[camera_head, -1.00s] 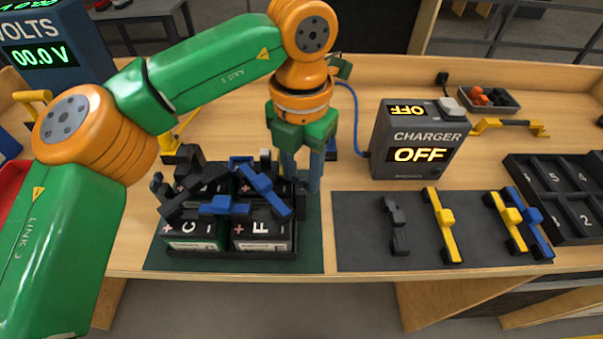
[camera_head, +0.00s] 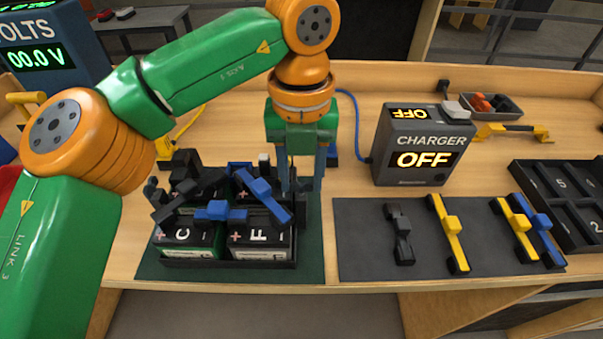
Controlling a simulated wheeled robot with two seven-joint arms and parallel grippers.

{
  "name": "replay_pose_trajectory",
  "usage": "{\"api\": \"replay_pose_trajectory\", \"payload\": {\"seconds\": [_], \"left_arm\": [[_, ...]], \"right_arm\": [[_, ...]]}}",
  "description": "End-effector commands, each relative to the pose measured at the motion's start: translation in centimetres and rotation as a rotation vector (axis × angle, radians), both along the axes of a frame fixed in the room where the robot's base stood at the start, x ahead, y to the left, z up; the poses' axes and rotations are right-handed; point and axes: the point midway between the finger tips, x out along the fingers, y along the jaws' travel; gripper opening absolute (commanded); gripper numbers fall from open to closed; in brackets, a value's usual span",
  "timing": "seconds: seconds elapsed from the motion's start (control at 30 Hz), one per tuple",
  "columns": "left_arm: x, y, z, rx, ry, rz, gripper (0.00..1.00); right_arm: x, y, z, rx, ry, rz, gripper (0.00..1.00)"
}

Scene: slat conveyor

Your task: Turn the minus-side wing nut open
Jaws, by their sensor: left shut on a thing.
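My right gripper is not in view.
The charger (camera_head: 412,150) reads OFF behind a dark mat (camera_head: 365,255) holding black, yellow and blue bars. A black numbered tray (camera_head: 535,185) is at the far right. A voltmeter (camera_head: 42,55) reads 00.0 V. Bare table lies between pack and charger.

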Motion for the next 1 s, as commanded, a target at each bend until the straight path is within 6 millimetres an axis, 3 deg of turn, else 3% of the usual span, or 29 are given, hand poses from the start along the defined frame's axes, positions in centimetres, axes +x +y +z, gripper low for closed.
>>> {"api": "replay_pose_trajectory", "payload": {"seconds": [0.43,0.47,0.57,0.87,1.0], "left_arm": [[0.0,0.0,0.0,0.0,0.001,0.009,0.0],[0.0,0.0,0.0,0.0,0.001,0.009,0.49],[0.0,0.0,0.0,0.0,0.001,0.008,0.75],[0.0,0.0,0.2,0.0,0.0,0.008,0.75],[0.0,0.0,2.7,-0.001,-0.003,0.01,0.75]], "right_arm": [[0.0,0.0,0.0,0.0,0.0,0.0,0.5],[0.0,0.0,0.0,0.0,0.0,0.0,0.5],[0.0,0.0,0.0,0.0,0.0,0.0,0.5],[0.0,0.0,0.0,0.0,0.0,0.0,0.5],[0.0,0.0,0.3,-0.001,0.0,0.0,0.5]]}}
